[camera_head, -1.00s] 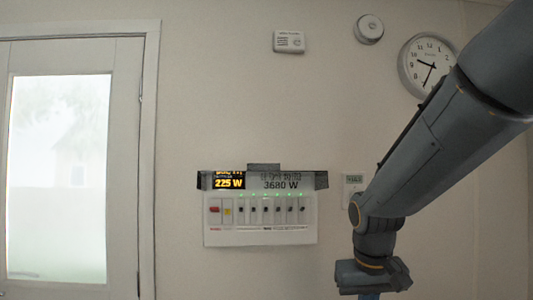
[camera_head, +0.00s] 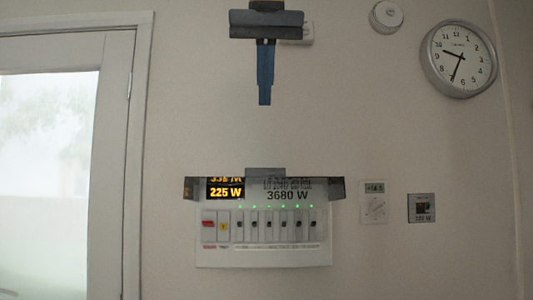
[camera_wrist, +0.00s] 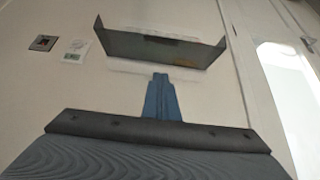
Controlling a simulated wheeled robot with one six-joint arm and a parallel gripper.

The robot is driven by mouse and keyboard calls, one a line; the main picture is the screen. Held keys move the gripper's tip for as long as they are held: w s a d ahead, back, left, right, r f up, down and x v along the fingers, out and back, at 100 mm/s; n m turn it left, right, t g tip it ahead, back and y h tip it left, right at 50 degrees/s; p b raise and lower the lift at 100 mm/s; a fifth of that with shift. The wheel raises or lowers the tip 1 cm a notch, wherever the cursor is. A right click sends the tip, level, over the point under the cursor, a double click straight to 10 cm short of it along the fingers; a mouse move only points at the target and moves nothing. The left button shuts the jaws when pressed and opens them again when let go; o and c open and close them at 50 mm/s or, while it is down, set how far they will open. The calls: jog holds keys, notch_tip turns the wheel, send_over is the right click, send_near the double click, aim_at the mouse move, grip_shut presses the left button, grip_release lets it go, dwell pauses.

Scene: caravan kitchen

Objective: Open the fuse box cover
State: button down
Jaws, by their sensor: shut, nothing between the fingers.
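The fuse box (camera_head: 262,255) is a white panel on the wall with a row of switches and green lights, its lower front uncovered. Its dark cover (camera_head: 265,173) stands out from the wall along the top, seen nearly edge-on, with dark side flaps and a middle tab; it looks raised. In the wrist view the cover (camera_wrist: 150,48) is a dark tray-like shape beyond the fingertips. My gripper (camera_head: 265,100) is shut and empty, pointing down above the fuse box, apart from the cover. Its blue fingers also show in the wrist view (camera_wrist: 160,78).
A display reading 225 W (camera_head: 226,192) is at the box's upper left. A thermostat (camera_head: 374,202) and a small square plate (camera_head: 421,208) are to the right. A clock (camera_head: 458,58) hangs upper right. A door (camera_head: 115,150) is at left. The wall between gripper and box is clear.

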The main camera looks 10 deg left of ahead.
jog(key=w+f, duration=0.5)
jog(key=f, duration=0.6)
jog(key=shift+a+f, duration=0.4)
jog(key=shift+a, duration=0.05)
